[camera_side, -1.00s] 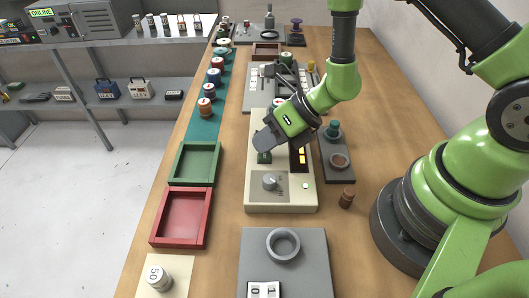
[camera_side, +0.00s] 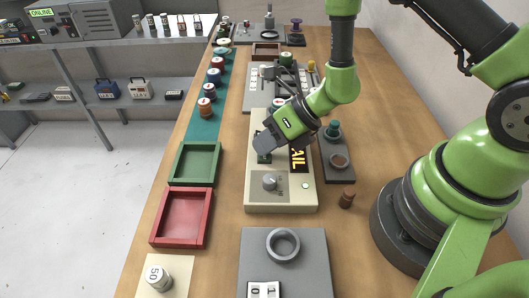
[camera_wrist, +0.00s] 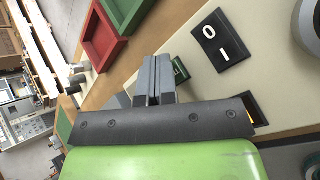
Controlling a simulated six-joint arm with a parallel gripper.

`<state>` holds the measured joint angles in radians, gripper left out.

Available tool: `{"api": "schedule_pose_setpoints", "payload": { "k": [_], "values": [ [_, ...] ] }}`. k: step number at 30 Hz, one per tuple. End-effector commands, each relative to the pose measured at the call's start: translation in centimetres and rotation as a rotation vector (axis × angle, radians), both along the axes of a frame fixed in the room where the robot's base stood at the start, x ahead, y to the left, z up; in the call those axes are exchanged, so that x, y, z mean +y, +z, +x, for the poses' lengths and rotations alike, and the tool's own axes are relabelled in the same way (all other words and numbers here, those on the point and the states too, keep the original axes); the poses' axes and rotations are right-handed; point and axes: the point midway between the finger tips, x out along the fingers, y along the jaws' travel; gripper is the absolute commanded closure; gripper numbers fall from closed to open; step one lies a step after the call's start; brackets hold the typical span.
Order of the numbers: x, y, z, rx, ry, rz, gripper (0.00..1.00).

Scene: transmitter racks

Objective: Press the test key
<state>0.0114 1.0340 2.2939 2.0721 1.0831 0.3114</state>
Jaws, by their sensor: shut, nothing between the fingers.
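My gripper (camera_side: 265,144) is shut and empty just beside and above the key. In the wrist view its fingers (camera_wrist: 153,80) are together, partly covering the key. I cannot tell whether they touch it.
A green tray (camera_side: 173,178) and a red tray (camera_side: 156,235) lie left of the unit. A grey block with a ring (camera_side: 283,244) is in front. A brown cylinder (camera_side: 347,198) and a dark holder (camera_side: 340,176) stand to the right. Several spools line the teal mat (camera_side: 203,132).

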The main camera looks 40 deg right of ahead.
Motion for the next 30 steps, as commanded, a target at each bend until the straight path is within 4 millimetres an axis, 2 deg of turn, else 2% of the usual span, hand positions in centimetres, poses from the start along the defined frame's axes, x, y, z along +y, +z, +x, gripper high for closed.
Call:
{"api": "schedule_pose_setpoints", "payload": {
  "k": [9, 20, 30],
  "values": [
    [0.0, 1.5, 0.0, 0.000, 0.000, 0.000, 1.00],
    [0.0, 1.8, 0.0, -0.001, 0.000, 0.000, 1.00],
    [0.0, 5.0, 0.0, -0.004, 0.001, 0.000, 1.00]
  ]
}}
